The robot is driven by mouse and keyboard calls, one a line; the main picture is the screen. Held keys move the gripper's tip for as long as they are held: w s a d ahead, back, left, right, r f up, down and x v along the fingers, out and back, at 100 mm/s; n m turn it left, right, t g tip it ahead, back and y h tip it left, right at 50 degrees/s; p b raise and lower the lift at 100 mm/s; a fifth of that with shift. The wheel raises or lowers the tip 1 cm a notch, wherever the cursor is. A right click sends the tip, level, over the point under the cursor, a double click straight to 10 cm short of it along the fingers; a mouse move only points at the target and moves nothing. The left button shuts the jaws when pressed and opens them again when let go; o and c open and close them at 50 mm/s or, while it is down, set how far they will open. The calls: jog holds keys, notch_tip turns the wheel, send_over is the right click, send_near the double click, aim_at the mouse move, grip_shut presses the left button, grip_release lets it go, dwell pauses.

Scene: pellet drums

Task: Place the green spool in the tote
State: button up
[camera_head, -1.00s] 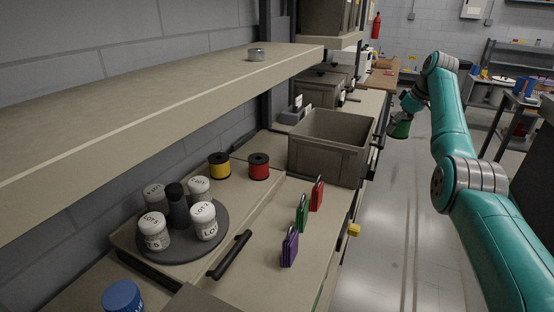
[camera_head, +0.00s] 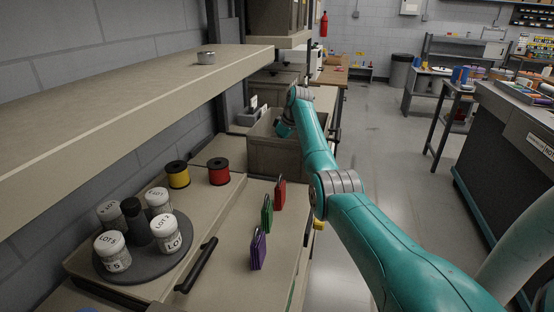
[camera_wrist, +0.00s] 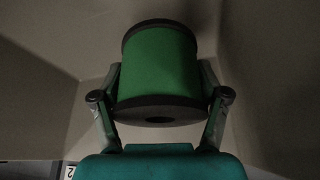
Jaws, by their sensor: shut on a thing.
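The green spool (camera_wrist: 158,66), with dark end flanges, fills the middle of the wrist view. My gripper (camera_wrist: 160,85) is shut on it, one finger on each side. Tan-grey walls of the tote (camera_wrist: 45,85) surround the spool in the wrist view. In the head view the tote (camera_head: 272,158) stands on the bench, and my wrist reaches down over its opening. The spool and fingertips are hidden there by my arm and the tote wall. I cannot tell whether the spool touches the tote floor.
A yellow spool (camera_head: 178,174) and a red spool (camera_head: 219,171) stand in front of the tote. A turntable (camera_head: 182,240) holds several lot jars. Red, green (camera_head: 267,214) and purple tag-like items stand on the bench. A shelf (camera_head: 120,90) overhangs the left side.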

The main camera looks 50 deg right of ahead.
jog(key=shift+s+d+f, duration=0.1)
jog(key=shift+f, duration=2.35)
jog(key=o, duration=1)
jog(key=shift+f, duration=0.15)
jog(key=shift+v, duration=3.95)
